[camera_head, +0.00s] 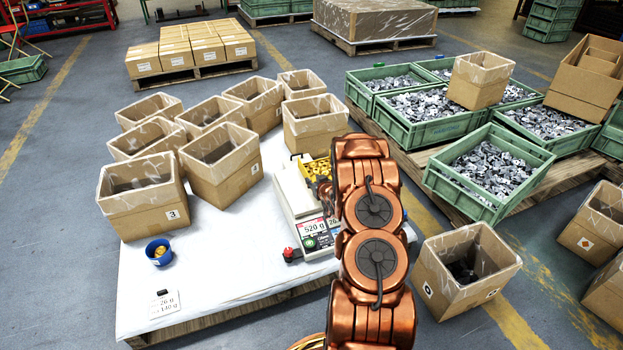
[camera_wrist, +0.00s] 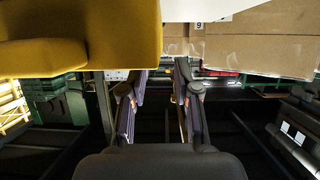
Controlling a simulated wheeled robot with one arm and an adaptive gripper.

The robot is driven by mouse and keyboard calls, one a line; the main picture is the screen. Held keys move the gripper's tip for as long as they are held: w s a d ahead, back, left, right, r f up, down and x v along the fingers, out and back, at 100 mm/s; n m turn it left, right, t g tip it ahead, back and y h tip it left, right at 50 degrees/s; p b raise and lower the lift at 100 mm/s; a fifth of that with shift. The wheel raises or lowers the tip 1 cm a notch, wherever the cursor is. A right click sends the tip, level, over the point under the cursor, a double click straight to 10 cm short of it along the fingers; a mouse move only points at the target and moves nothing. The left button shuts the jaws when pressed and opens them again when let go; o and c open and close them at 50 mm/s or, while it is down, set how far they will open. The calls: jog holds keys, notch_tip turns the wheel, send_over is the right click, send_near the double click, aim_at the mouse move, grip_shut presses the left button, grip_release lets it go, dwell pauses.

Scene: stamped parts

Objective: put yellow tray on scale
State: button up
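The yellow tray (camera_head: 318,167) holds yellow pieces and is at the back of the white scale (camera_head: 289,190), partly hidden by my arm. I cannot tell whether it rests on the scale's plate or is held above it. The scale's display reads about 520 g. In the wrist view a large yellow surface (camera_wrist: 100,35), likely the tray, fills the upper left, very close to the camera. My gripper (camera_wrist: 160,82) has its two fingers apart, with a gap visible between them. The yellow edge reaches over the left fingertip. In the head view my arm hides the gripper.
Several open cardboard boxes (camera_head: 139,198) stand behind and left of the scale on the white-topped pallet (camera_head: 215,285). A blue cup (camera_head: 159,252) and a weight card (camera_head: 164,303) are at the front left. Green crates (camera_head: 490,172) of metal parts stand right. The pallet's front middle is clear.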

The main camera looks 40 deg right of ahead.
jog(key=p+v, duration=0.2)
jog(key=v, duration=0.7)
jog(key=s+a+r+n+g+y, duration=0.1)
jog(key=s+a+r+g, duration=0.5)
jog(key=a, duration=0.5)
jog(key=s+a+r+n+g+y, duration=0.1)
jog(key=s+a+r+g, duration=0.25)
jog(key=a+r, duration=0.6)
jog(key=s+a+r+g+y, duration=0.1)
jog(key=s+a+r+g, duration=0.1)
jog(key=s+a, duration=0.5)
jog(key=s+a+r+n+g+y, duration=0.1)
jog(key=s+a+r, duration=0.4)
jog(key=s, duration=0.8)
jog(key=s+a+r+n+g+y, duration=0.1)
jog(key=s+a+r+g, duration=0.2)
jog(key=s+a, duration=0.5)
jog(key=shift+s+a+r+g, duration=0.3)
jog(key=shift+s+a+g, duration=0.15)
jog(key=shift+s, duration=0.65)
